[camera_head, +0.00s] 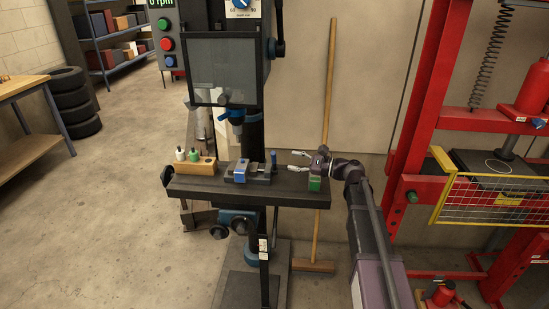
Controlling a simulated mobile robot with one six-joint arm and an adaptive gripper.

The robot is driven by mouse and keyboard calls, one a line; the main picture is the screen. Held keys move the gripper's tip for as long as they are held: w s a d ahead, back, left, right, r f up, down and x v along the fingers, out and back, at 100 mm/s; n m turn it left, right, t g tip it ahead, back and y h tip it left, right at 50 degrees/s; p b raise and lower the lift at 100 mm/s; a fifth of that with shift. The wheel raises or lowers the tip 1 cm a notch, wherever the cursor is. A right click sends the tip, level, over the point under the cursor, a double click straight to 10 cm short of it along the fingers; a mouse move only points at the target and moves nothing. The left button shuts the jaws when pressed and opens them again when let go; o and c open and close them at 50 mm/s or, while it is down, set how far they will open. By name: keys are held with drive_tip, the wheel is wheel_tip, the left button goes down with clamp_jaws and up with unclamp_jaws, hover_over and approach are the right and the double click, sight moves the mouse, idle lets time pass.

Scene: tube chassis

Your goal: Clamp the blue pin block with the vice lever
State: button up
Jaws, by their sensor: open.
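The blue pin block (239,168) sits in the small dark vice (260,178) on the drill press table. Whether the jaws touch the block is too small to tell. A short upright piece at the vice's right end looks like the vice lever (273,160). My gripper (292,161) is open and empty, its fingers pointing left toward the lever. It is just right of the lever and apart from it. No part of it reaches the block.
A wooden holder (195,168) with white and green-topped items stands at the table's left. A green block (314,184) sits at the right end, below my wrist. The drill head (234,113) hangs above the vice. A broom (325,120) leans behind; a red press (410,150) stands right.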

sight(274, 161)
drive_tip(key=shift+x, duration=3.7)
drive_tip(key=shift+c, duration=0.2)
clamp_jaws()
